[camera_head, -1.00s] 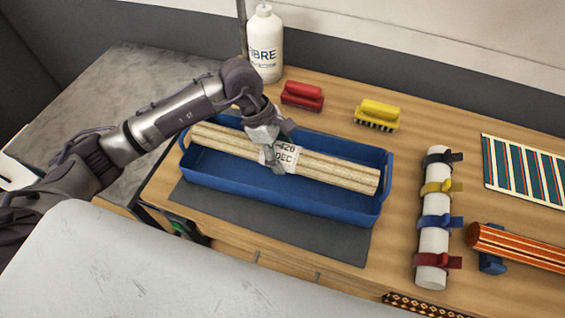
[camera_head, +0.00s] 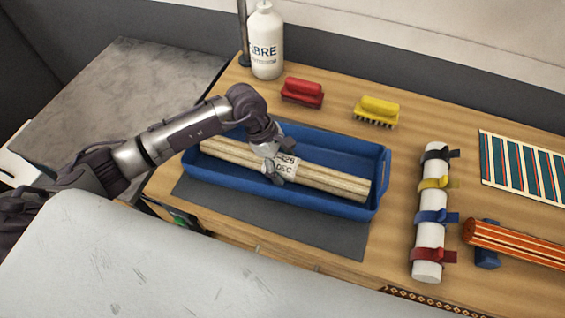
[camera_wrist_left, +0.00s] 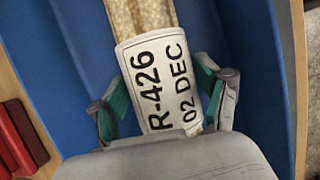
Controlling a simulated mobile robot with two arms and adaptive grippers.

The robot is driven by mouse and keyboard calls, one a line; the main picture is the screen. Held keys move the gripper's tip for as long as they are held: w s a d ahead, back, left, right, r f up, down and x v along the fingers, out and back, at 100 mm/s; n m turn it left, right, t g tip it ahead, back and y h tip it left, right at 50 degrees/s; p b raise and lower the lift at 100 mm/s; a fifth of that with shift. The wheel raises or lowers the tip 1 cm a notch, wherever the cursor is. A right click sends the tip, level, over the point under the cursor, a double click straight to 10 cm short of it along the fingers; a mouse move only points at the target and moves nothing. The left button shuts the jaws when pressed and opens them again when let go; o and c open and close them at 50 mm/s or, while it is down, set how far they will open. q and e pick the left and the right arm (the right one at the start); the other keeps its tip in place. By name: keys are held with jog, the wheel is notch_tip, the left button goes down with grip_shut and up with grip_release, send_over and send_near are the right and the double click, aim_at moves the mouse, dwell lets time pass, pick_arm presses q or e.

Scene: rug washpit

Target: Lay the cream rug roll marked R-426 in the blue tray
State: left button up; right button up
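The cream rug roll (camera_head: 330,181) lies low inside the blue tray (camera_head: 375,207), lengthwise between its walls. A white tag around its middle reads R-426 and 02 DEC in the left wrist view (camera_wrist_left: 162,85). My left gripper (camera_head: 272,168) reaches down into the tray at the tag. In the left wrist view its green-padded fingers (camera_wrist_left: 163,95) stand close along both sides of the roll and look shut on it. The roll's underside is hidden, so I cannot tell whether it touches the tray floor. My right gripper is not in view.
The tray stands on a dark grey mat (camera_head: 330,236). Behind it are a white bottle (camera_head: 266,45), a red brush (camera_head: 302,92) and a yellow brush (camera_head: 377,111). To the right are a white roll with coloured straps (camera_head: 431,205), an orange striped roll (camera_head: 515,242) and a striped mat (camera_head: 525,170).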

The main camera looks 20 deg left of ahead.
pick_arm(q)
jog(key=shift+o, duration=0.2)
jog(key=shift+r, duration=0.1)
jog(key=b+v, duration=0.3)
jog(key=v, duration=0.7)
jog(key=shift+a+r, duration=0.25)
jog(key=shift+r, duration=0.05)
jog(key=shift+a+r+b, duration=0.2)
jog(key=shift+r+b, duration=0.1)
jog(key=shift+r, duration=0.3)
